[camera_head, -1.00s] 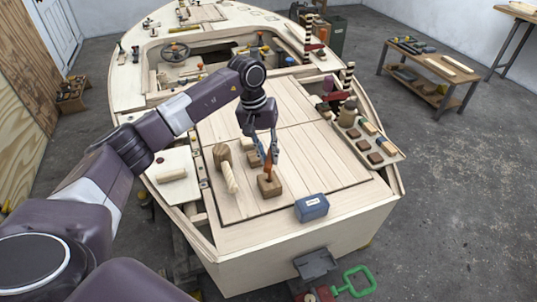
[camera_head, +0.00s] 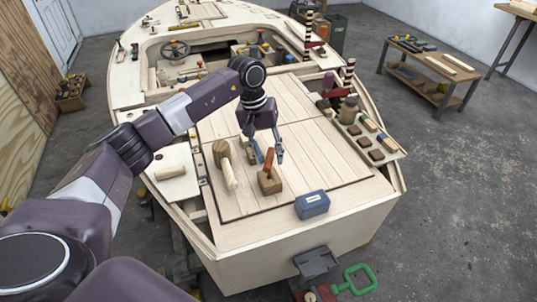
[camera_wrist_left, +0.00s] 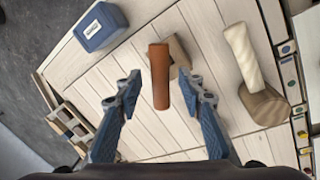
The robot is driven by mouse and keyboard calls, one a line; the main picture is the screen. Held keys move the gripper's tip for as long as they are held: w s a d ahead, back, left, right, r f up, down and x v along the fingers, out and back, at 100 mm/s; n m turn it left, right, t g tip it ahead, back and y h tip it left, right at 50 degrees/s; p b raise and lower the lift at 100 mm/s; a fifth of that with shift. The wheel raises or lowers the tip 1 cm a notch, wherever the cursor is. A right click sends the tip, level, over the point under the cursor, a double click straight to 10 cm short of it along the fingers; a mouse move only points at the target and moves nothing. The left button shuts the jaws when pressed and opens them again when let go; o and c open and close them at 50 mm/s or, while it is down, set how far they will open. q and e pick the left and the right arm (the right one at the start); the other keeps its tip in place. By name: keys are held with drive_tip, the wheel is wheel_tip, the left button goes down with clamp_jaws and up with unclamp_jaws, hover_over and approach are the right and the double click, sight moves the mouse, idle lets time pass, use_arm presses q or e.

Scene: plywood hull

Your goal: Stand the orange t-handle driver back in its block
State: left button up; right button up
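The orange t-handle driver (camera_head: 268,162) stands in a small wooden block (camera_head: 270,185) on the deck panel, close to upright with a slight lean. In the left wrist view its orange handle (camera_wrist_left: 160,75) lies between the fingers, with a gap on both sides, and hides part of the block (camera_wrist_left: 179,50). My left gripper (camera_head: 269,157) is open around the top of the handle and holds nothing. Its two fingertips show spread in the wrist view (camera_wrist_left: 160,84). How deep the driver sits in the block is hidden. My right gripper is not in view.
A wooden mallet (camera_head: 229,175) lies just left of the block. A blue box (camera_head: 312,205) sits to the front right. Another small block stands behind the driver. A tray (camera_head: 392,153) with several blocks runs along the right edge. Panel planks on the right are clear.

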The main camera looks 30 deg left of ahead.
use_arm(q)
wheel_tip(320, 180, up, 12)
drive_tip(key=a, duration=0.2)
drive_tip(key=shift+s, duration=0.35)
drive_tip(key=shift+a+f, duration=0.1)
drive_tip(key=shift+f, duration=0.05)
idle(0.4)
